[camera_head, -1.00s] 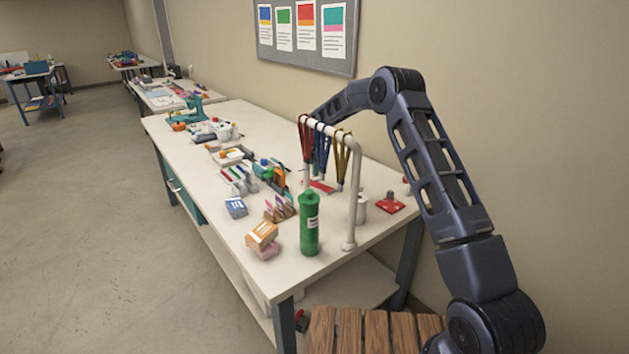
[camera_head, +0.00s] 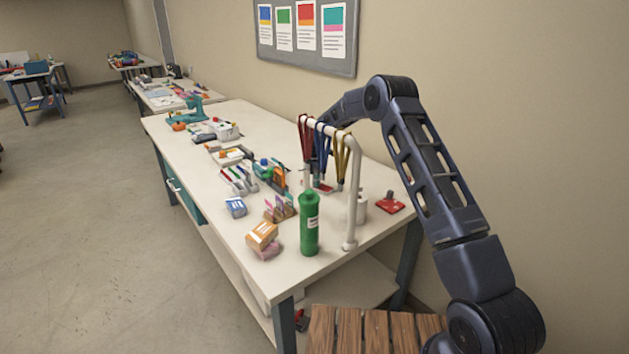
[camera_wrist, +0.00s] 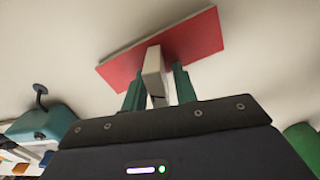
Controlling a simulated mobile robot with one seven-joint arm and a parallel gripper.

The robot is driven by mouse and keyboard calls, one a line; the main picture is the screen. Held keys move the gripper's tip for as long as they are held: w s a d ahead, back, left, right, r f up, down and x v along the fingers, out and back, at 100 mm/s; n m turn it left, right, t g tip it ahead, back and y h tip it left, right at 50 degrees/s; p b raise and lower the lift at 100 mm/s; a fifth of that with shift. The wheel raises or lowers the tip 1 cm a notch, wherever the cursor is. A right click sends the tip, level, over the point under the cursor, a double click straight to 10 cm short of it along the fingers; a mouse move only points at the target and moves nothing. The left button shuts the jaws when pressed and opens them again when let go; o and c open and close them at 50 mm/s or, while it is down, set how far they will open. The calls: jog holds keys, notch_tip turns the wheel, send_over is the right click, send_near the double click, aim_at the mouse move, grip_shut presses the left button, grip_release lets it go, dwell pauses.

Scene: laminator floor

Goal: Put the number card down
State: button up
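The number card shows in the wrist view as a flat red plate (camera_wrist: 190,40) with a pale block (camera_wrist: 153,72) standing on it. My gripper (camera_wrist: 160,72) has its two green fingers on either side of that block, with a narrow gap at the right finger. The fingers look open around the block, not clamped. In the head view the red card (camera_head: 325,189) is a small patch at the tabletop behind the hanging lanyards, and my gripper there is mostly hidden. Whether the card lies fully flat on the table is hard to tell.
A white rail with red, blue and yellow lanyards (camera_head: 342,155) stands in front of the gripper. A green bottle (camera_head: 309,225), a white container (camera_head: 361,208) and a red-based item (camera_head: 390,204) are nearby. Several small items crowd the table's left. Pale tabletop (camera_head: 350,260) shows near the front edge.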

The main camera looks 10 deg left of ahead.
jog(key=shift+o, duration=0.2)
jog(key=shift+r, duration=0.1)
